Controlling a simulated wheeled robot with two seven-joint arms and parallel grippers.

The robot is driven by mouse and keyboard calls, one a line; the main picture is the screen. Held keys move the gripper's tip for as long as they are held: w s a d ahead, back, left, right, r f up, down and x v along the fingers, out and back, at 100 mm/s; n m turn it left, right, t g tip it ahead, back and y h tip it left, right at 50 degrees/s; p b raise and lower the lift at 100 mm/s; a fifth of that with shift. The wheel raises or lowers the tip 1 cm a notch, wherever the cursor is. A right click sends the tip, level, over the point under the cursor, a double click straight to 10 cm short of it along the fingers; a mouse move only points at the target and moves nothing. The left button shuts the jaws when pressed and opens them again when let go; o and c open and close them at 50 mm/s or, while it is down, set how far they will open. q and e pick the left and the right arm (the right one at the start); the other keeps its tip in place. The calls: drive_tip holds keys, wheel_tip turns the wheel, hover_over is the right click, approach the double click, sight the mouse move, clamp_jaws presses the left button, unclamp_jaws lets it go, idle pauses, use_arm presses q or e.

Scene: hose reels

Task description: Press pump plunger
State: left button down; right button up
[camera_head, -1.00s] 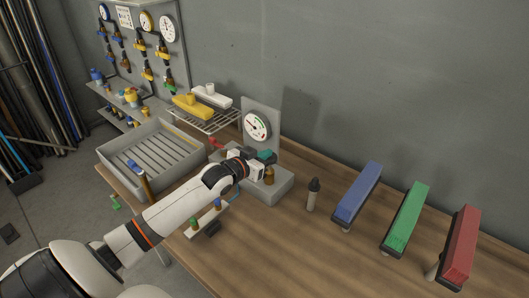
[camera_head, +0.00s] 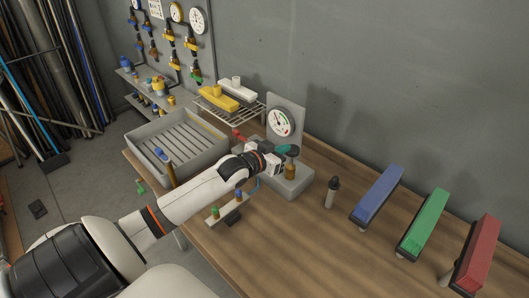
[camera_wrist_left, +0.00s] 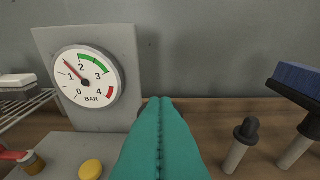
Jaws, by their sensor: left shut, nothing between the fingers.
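My left gripper (camera_head: 289,150) has teal fingers and is shut and empty. In the head view it is over the grey pump block (camera_head: 293,186), in front of the pressure gauge (camera_head: 281,122). In the left wrist view the shut fingers (camera_wrist_left: 160,125) fill the lower middle, with the gauge (camera_wrist_left: 88,76) behind them to the left. The gauge needle points between 1 and 2. A yellow round knob (camera_wrist_left: 91,169) shows left of the fingers; I cannot tell whether it is the plunger. A brass fitting (camera_head: 291,172) stands at the block. My right gripper is out of view.
A black-topped grey cylinder (camera_head: 332,191) and blue (camera_head: 377,193), green (camera_head: 423,221) and red (camera_head: 476,255) blocks on stands are to the right. A grey tray (camera_head: 178,149) and a wire rack (camera_head: 229,105) are left.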

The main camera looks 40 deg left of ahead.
use_arm(q)
drive_tip(key=b+v, duration=0.1)
drive_tip(key=v, duration=0.6)
drive_tip(key=shift+s, duration=0.2)
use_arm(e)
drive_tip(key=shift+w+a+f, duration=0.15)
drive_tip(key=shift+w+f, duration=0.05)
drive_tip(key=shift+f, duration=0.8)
use_arm(q)
drive_tip(key=shift+a+r, duration=0.1)
drive_tip(key=shift+a, duration=0.05)
drive_tip(key=shift+s+r+p, duration=0.1)
drive_tip(key=shift+r+p, duration=0.4)
drive_tip(key=shift+r, duration=1.65)
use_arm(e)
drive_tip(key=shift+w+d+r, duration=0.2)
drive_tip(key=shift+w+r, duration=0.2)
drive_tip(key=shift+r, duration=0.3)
